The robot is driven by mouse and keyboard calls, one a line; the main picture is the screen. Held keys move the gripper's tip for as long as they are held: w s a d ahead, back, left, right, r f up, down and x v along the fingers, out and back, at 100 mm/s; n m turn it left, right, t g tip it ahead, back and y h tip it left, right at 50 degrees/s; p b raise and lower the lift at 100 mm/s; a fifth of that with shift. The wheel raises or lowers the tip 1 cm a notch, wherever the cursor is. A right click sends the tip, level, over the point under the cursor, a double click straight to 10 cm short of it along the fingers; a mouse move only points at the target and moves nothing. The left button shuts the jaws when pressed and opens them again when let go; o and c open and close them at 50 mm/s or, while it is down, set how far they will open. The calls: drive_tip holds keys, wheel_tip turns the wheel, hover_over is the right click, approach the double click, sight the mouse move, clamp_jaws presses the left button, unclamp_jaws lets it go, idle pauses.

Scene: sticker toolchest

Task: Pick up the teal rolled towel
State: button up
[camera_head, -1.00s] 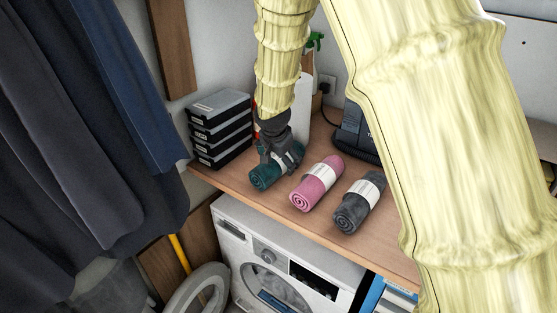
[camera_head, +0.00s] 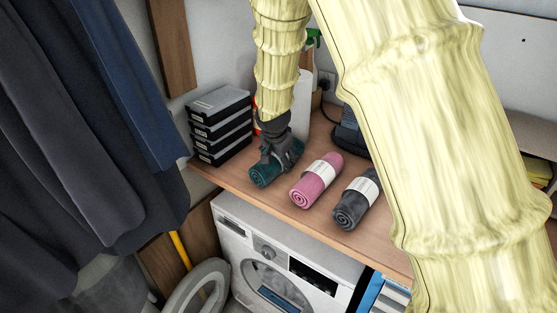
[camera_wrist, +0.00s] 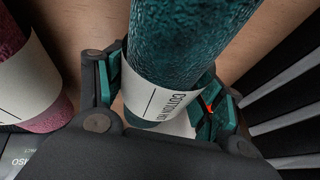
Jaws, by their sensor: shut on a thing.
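The teal rolled towel (camera_head: 263,175) lies on the wooden shelf at the left of a row of rolled towels. My gripper (camera_head: 276,158) is over it from above, shut around its middle where the white paper band is. In the wrist view the teal towel (camera_wrist: 180,45) sits between the two fingers of my gripper (camera_wrist: 165,100), and its band shows printed text. The fingers hide parts of the band. I cannot tell a clear gap between the towel and the shelf.
A pink rolled towel (camera_head: 308,190) lies close to the right, and a grey one (camera_head: 350,212) beyond it. Stacked black cases (camera_head: 220,135) stand to the left. The wooden shelf (camera_head: 230,183) is above a white washing machine (camera_head: 250,240). Dark clothes (camera_head: 70,130) hang at the left.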

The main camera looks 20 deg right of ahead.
drive_tip(key=shift+r, duration=0.15)
wheel_tip(320, 180, up, 8)
drive_tip(key=b, duration=0.3)
drive_tip(key=shift+r, duration=0.9)
drive_tip(key=shift+s+d, duration=0.1)
